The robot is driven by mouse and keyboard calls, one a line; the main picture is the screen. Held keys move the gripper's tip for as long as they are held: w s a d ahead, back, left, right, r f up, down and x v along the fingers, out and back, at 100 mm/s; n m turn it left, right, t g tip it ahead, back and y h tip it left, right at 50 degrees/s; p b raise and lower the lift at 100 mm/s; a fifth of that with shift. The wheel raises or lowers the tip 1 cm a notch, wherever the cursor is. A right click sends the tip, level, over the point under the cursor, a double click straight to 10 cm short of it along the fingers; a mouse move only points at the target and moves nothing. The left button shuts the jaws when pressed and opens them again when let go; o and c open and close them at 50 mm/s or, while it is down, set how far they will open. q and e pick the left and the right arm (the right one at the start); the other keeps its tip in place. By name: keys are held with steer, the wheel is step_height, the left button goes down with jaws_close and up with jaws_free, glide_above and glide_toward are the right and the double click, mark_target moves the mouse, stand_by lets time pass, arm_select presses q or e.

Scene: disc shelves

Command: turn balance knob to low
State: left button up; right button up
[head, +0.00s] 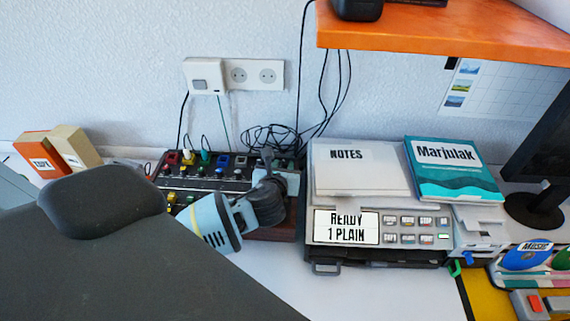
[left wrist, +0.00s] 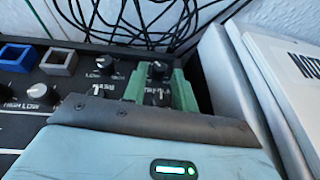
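A dark control panel (head: 172,184) with rows of small knobs and coloured buttons lies on the desk by the wall. My left gripper (head: 268,172) is over its right end and hides part of it. In the left wrist view the two greenish fingers of my left gripper (left wrist: 158,92) stand apart at the panel's right end. A black knob (left wrist: 158,70) shows between and just beyond them; I cannot tell whether they touch it. Other black knobs (left wrist: 105,68) sit to the left, some marked LOW and HIGH. The balance label is not readable. My right gripper is not in view.
A grey printer-like machine (head: 323,258) with a READY display stands close to the right of the panel. It carries a NOTES pad (head: 360,170) and a teal book (head: 452,180). Black cables (head: 270,138) lie behind. An orange shelf (head: 440,32) overhangs at upper right.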

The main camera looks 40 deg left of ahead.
mark_target(285, 164)
arm_select(q)
steer(key=shift+x, duration=0.9)
steer(key=shift+w+a+f, duration=0.1)
steer(key=shift+w, duration=0.15)
jaws_close()
steer(key=shift+n+y+p, duration=0.3)
steer(key=shift+n+y, duration=0.1)
steer(key=shift+n+g+y, duration=0.3)
steer(key=shift+y, duration=0.1)
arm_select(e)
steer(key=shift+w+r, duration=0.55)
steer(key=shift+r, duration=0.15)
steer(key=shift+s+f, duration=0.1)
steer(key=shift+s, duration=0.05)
arm_select(q)
jaws_free()
